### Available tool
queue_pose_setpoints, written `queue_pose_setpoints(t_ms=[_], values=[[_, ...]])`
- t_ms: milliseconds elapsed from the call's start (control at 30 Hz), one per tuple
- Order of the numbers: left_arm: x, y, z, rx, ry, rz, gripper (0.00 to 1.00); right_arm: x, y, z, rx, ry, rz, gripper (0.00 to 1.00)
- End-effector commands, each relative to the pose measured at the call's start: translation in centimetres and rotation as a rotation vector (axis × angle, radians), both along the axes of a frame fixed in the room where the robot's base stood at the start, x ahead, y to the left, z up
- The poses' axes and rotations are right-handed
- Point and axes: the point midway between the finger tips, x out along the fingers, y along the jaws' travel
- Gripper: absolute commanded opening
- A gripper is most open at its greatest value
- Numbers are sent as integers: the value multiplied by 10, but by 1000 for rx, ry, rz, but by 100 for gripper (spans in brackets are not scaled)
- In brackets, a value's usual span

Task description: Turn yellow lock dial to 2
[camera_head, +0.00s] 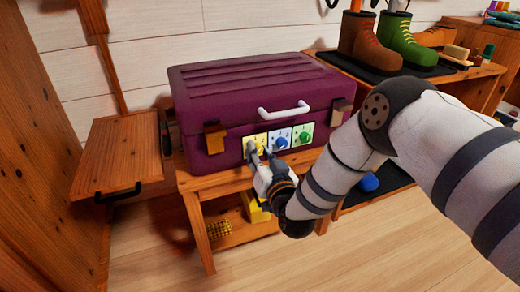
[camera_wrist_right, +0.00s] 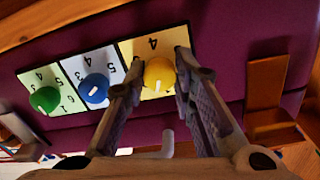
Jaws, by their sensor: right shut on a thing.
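The purple case (camera_head: 235,100) stands on a wooden bench. Its front has a yellow plate (camera_head: 247,142), a blue plate and a green plate, each with a dial. In the wrist view, the yellow lock dial (camera_wrist_right: 159,74) sits between the two fingertips of my right gripper (camera_wrist_right: 160,68), which is shut on it. The dial's white mark points toward the bottom of that view, the side of the case handle. A 4 shows on the opposite side of the plate; other numbers are hidden or unclear. My right gripper (camera_head: 259,153) partly covers the yellow plate in the head view. My left gripper is out of view.
The blue dial (camera_head: 281,143) and green dial (camera_head: 306,139) are close beside the yellow one. A white handle (camera_head: 284,111) and a clasp (camera_head: 214,138) stick out from the case. Boots (camera_head: 365,40) stand on a shelf behind right. A small wooden table (camera_head: 120,150) is at left.

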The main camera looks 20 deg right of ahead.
Motion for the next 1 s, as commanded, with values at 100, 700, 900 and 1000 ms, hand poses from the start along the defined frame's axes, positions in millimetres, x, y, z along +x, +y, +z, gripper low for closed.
queue_pose_setpoints(t_ms=[100,700,900,1000], values=[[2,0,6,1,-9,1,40,-1,0,1,110,5,0,0],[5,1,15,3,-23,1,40,-1,1,0,541,22,1,0],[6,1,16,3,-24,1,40,-1,2,0,599,24,3,0],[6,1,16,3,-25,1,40,-1,2,0,615,26,3,0]])
